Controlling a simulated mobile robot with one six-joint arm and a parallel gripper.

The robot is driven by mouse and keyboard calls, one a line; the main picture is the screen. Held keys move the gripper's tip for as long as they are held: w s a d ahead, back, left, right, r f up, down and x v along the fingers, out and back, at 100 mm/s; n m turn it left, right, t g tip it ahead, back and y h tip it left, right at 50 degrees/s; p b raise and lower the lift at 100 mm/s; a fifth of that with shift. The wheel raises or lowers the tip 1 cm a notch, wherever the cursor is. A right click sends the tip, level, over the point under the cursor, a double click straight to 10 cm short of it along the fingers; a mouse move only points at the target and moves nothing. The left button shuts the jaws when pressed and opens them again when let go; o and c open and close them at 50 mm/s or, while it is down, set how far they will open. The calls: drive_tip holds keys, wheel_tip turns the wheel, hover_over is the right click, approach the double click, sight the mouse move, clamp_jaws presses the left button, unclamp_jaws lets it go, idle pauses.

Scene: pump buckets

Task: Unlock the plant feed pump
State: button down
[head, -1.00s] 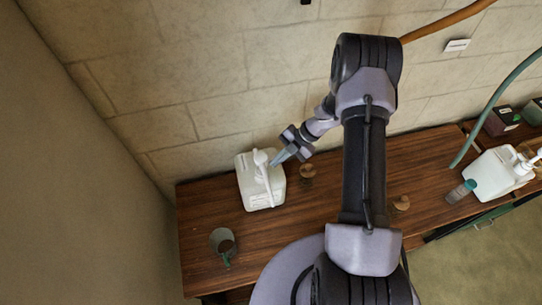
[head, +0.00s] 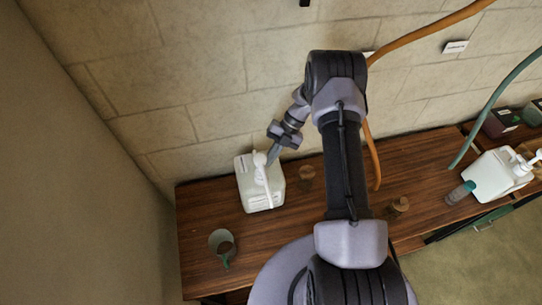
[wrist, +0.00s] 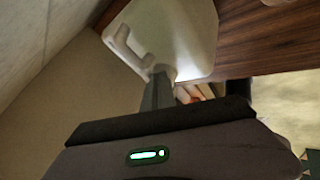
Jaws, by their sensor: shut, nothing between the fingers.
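A white pump container (head: 262,198) stands on the wooden bench at the left, with a white pump head (head: 260,160) on top and its spout pointing toward the bench's front edge. I cannot read its label. My gripper (head: 270,160) is shut and empty, with its fingertips close beside the pump head; I cannot tell whether they touch. In the wrist view the shut fingers (wrist: 160,75) overlap the white container (wrist: 180,30) and hide part of the pump. A second white pump container (head: 493,178) stands at the right.
A mug-like cup (head: 222,243) with a green handle stands at the bench's front left. An orange hose (head: 430,33) and green hose (head: 490,105) hang nearby. The wall is close behind.

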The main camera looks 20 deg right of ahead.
drive_tip(key=shift+s+a, duration=0.25)
drive_tip(key=shift+s, duration=0.05)
drive_tip(key=v, duration=1.7)
drive_tip(key=shift+d+r, duration=0.15)
drive_tip(key=shift+r, duration=0.05)
